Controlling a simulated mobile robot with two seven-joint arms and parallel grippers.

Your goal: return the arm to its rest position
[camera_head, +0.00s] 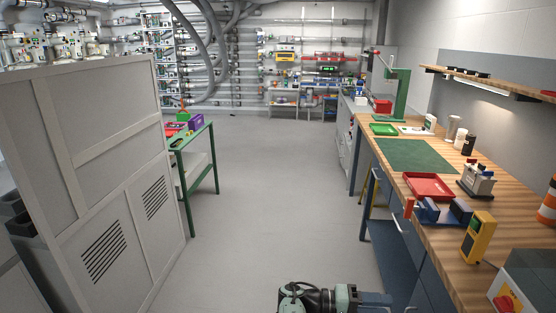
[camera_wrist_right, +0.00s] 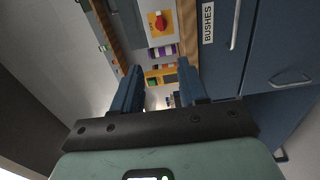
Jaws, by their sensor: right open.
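My right arm comes in at the bottom of the head view, low over the floor and left of the wooden workbench (camera_head: 445,200). Its gripper (camera_head: 384,300) points right, toward the blue front of the bench. In the right wrist view the two blue fingers of this gripper (camera_wrist_right: 158,88) stand apart with nothing held between them. Beyond the fingers the bench edge, a red switch (camera_wrist_right: 157,21) on a yellow plate, and blue drawers (camera_wrist_right: 264,55) show. My left gripper is not in view.
The bench carries a red tray (camera_head: 429,186), a green mat (camera_head: 415,155), a yellow meter (camera_head: 478,237) and a green press (camera_head: 397,90). A grey cabinet (camera_head: 100,170) stands at left, with a green table (camera_head: 190,140) behind it. The middle floor (camera_head: 285,185) is clear.

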